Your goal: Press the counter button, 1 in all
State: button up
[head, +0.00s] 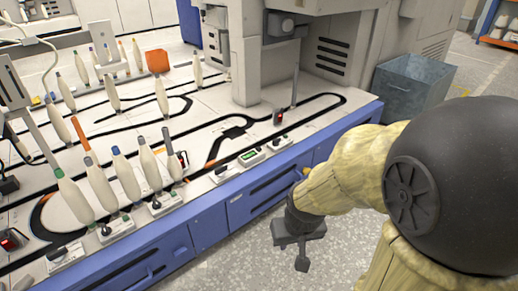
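A small box with a lit green display (250,156), which looks like the counter, sits on the front edge of the white machine table. Its button is too small to make out. My gripper (296,254) hangs over the grey floor in front of the blue table front, below and to the right of the box and well apart from it. I see nothing held in it. Its fingers are small and dark, and I cannot tell how far apart they are.
Small switch boxes (222,174) (279,143) flank the display box on the table edge. Several upright bobbins (125,175) stand to the left. A white machine column (245,60) rises behind. A grey bin (412,88) stands at right. The floor in front is clear.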

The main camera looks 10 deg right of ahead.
grip_shut()
dwell(1.5)
